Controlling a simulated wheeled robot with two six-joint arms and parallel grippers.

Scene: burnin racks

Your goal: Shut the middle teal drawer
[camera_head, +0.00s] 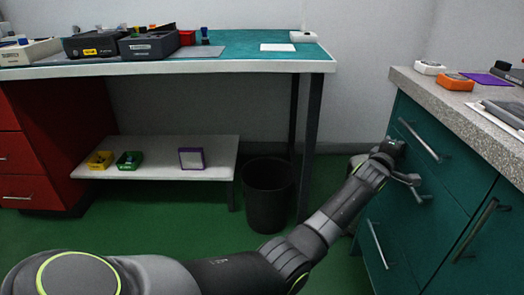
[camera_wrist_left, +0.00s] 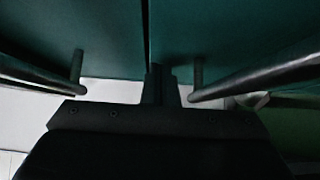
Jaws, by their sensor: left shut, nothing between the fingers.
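The teal cabinet (camera_head: 440,190) stands at the right in the head view, with drawers one above another. The middle teal drawer (camera_head: 400,205) is partly hidden behind my left arm, and its handle (camera_head: 424,197) shows just past the wrist. I cannot tell how far out this drawer stands. My left gripper (camera_wrist_left: 159,82) is shut and empty, close to the teal fronts. In the left wrist view its fingertips are at the dark seam between two teal panels, with a bar handle on each side. Contact is not clear. My right gripper is out of view.
The top drawer's handle (camera_head: 418,140) and a lower handle (camera_head: 378,244) are near my arm. Another front with a handle (camera_head: 476,230) is at the right. A speckled worktop (camera_head: 450,98) overhangs the cabinet. A black bin (camera_head: 267,195) stands on the green floor left of my forearm.

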